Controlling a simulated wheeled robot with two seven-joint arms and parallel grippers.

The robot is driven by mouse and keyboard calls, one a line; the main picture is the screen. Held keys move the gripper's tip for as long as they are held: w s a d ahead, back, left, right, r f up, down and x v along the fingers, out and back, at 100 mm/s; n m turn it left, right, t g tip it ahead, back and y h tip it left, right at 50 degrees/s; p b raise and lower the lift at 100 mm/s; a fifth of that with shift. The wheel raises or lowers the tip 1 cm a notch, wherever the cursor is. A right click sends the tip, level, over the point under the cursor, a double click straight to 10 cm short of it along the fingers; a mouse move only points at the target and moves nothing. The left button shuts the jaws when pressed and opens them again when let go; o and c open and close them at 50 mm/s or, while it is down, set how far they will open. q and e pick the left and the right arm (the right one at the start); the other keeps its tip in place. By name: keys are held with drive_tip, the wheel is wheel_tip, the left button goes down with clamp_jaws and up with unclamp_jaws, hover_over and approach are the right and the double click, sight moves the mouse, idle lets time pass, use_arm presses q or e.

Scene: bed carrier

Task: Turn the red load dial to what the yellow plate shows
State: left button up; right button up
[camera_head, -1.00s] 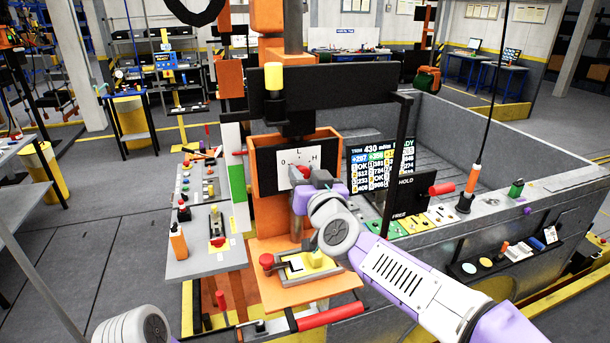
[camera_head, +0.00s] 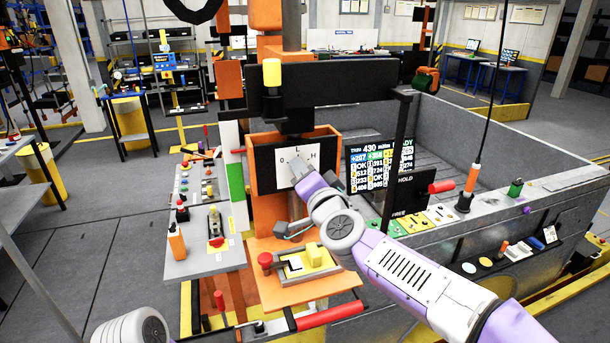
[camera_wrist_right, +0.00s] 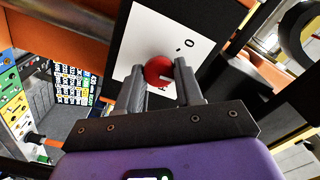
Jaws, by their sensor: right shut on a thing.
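The red load dial (camera_wrist_right: 158,70) sits on a white dial face (camera_wrist_right: 150,40) with a 0 and other small marks. A light mark shows on the dial, partly hidden by my fingers. My right gripper (camera_wrist_right: 159,82) is shut on the dial, one finger on each side. In the head view the white face (camera_head: 286,160) shows 0, L and H, while my right wrist hides the dial. The yellow plate (camera_head: 316,258) on the orange shelf carries a white patch with a dark mark, too small to read surely. My left gripper is out of view; only a left arm link shows.
A red mushroom button (camera_head: 265,259) stands beside the yellow plate. A grey side table (camera_head: 190,265) with small items is at left. A display screen (camera_head: 370,170) and a black panel (camera_head: 405,190) stand right of the dial box (camera_head: 257,175). A red bar (camera_head: 330,313) crosses in front.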

drive_tip(key=shift+m, duration=0.5)
drive_tip(key=o, duration=1)
drive_tip(key=v, duration=0.7)
drive_tip(key=shift+s, duration=0.25)
